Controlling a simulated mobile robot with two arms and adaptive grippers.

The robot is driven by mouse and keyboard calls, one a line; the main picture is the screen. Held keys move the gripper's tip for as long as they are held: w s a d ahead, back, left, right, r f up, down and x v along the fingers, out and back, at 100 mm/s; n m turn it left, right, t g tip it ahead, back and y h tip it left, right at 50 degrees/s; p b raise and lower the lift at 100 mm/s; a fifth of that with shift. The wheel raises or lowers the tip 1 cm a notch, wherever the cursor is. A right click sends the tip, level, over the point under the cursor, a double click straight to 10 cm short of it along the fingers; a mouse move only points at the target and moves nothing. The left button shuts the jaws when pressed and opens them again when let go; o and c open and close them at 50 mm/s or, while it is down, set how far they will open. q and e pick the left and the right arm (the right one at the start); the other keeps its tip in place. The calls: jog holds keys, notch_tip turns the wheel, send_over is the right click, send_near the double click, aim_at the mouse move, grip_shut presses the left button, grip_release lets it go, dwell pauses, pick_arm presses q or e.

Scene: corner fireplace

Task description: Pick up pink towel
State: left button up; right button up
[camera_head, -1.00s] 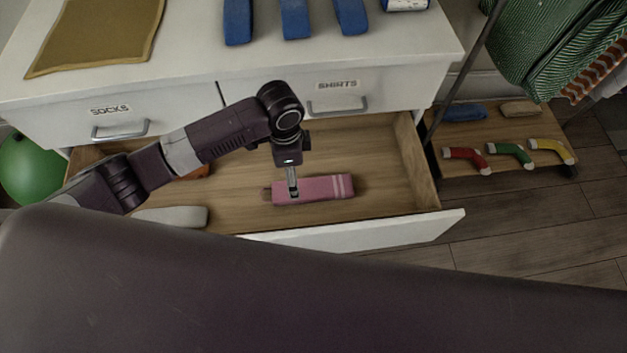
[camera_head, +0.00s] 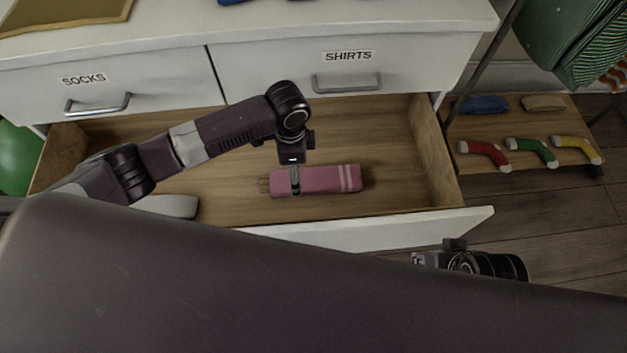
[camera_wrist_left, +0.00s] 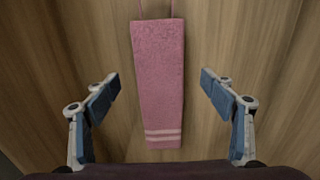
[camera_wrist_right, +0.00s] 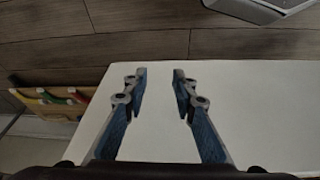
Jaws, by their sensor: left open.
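The folded pink towel (camera_head: 325,180) with pale stripes at one end lies flat in the open wooden drawer (camera_head: 400,150). It has a hanging loop at its other end. My left gripper (camera_head: 295,182) is above the towel, toward its loop end, pointing down. In the left wrist view the towel (camera_wrist_left: 160,85) lies between the spread fingers of my left gripper (camera_wrist_left: 158,82), with wood showing on both sides. No contact shows. My right gripper (camera_wrist_right: 160,72) has its fingers apart with nothing between them, over a white surface.
A whitish folded cloth (camera_head: 168,206) lies at the drawer's left, partly behind my arm. The drawer's white front (camera_head: 400,232) edges the near side. Closed drawers labelled SOCKS (camera_head: 97,103) and SHIRTS (camera_head: 347,82) are above. A low shelf (camera_head: 530,140) with coloured socks stands right.

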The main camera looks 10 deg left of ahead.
aim_at(307, 182)
pick_arm(q)
notch_tip(307, 182, down, 5)
jog(key=shift+d+f+b, duration=0.1)
jog(key=shift+d+b, duration=0.05)
jog(key=shift+b, duration=0.95)
jog(key=shift+c, duration=0.4)
jog(key=c, duration=1.3)
